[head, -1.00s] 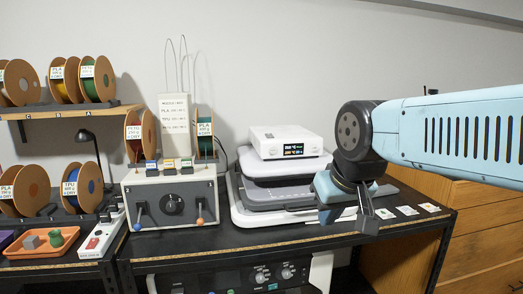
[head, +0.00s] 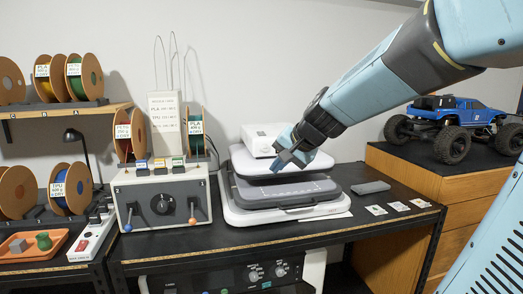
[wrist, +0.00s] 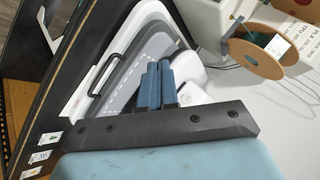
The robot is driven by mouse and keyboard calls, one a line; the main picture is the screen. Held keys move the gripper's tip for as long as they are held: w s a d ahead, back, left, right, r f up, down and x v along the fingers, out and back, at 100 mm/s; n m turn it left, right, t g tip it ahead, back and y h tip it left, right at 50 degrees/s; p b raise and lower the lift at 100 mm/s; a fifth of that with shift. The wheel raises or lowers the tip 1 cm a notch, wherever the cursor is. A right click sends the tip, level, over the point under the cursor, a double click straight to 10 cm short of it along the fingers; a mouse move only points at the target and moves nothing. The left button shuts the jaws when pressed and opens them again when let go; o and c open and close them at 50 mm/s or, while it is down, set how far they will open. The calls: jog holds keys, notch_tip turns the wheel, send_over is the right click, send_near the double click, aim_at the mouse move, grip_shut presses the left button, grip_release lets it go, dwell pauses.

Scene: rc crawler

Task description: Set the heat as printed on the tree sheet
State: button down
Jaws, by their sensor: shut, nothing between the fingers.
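The heat press (head: 290,212) stands on the black bench, with a grey plate (head: 285,188) over a white base. A white control box (head: 260,138) sits on top of it; my gripper hides its display in the head view. My gripper (head: 281,160) is shut and empty, in front of the box. I cannot tell whether it touches it. In the wrist view the shut fingers (wrist: 160,68) point over the press (wrist: 128,62).
A grey block (head: 370,187) lies right of the press. A control unit with knob and levers (head: 163,205) stands left of it, with spools (head: 195,130) behind. A blue RC truck (head: 452,125) sits on the wooden cabinet (head: 440,190). Bench front is mostly clear.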

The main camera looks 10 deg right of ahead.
aim_at(265, 148)
jog(key=w+d+f+m, duration=0.1)
jog(key=w+m, duration=0.1)
jog(key=w, duration=0.3)
jog(key=w+d+f+m+t, duration=0.1)
jog(key=w+d+m, duration=0.1)
jog(key=w, duration=0.4)
jog(key=shift+m, duration=0.3)
jog(key=w, duration=0.7)
jog(key=shift+w, duration=0.85)
jog(key=shift+w, duration=0.1)
dwell(0.9)
jog(key=shift+w+r, duration=0.1)
jog(key=shift+w, duration=0.2)
